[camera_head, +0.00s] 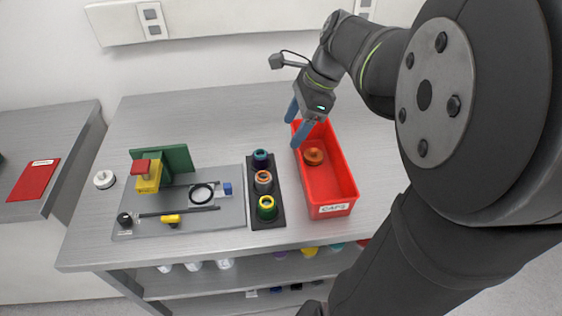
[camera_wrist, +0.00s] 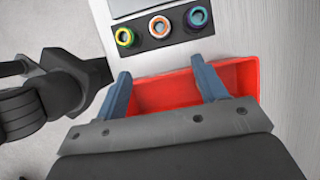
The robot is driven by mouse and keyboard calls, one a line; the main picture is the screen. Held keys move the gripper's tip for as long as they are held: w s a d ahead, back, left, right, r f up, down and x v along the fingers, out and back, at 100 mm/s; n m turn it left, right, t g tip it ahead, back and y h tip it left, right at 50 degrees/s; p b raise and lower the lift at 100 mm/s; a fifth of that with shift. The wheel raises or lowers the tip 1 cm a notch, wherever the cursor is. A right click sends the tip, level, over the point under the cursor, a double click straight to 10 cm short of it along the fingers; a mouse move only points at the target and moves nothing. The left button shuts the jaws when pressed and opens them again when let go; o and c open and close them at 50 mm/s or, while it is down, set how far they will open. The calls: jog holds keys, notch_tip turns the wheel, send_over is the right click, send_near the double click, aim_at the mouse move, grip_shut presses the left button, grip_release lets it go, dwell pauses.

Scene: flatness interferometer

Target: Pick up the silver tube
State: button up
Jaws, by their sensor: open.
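The silver tube (camera_head: 263,182) stands upright in the middle of a black rack (camera_head: 277,215), with an orange ring at its top. In the wrist view its orange-rimmed top (camera_wrist: 159,26) shows between two other tubes. A blue tube (camera_head: 261,159) stands behind it and a green tube (camera_head: 267,208) with a yellow ring stands in front. My gripper (camera_head: 293,133) is open and empty, over the back of the red bin and to the right of the rack. Its two blue fingers (camera_wrist: 160,72) are spread and apart from the tubes.
The red bin (camera_head: 345,181), labelled CAPS, stands right of the rack and holds an orange-brown cap (camera_head: 314,156). Left of the rack is a grey plate (camera_head: 231,209) with a green block (camera_head: 180,158) and fixtures. A white round piece (camera_head: 104,179) lies farther left.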

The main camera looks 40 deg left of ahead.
jog(key=s+a+m+t+h, duration=0.2)
jog(key=s+a+m+h, duration=0.1)
jog(key=s+a, duration=0.2)
jog(key=t, duration=0.1)
send_over(263, 175)
jog(key=f, duration=1)
jog(key=shift+s+a+f, duration=0.15)
jog(key=shift+s+f, duration=0.1)
jog(key=shift+f, duration=0.15)
jog(key=shift+w+f, duration=0.2)
jog(key=shift+f, duration=2.5)
jog(key=shift+c, duration=0.5)
jog(key=c, duration=1)
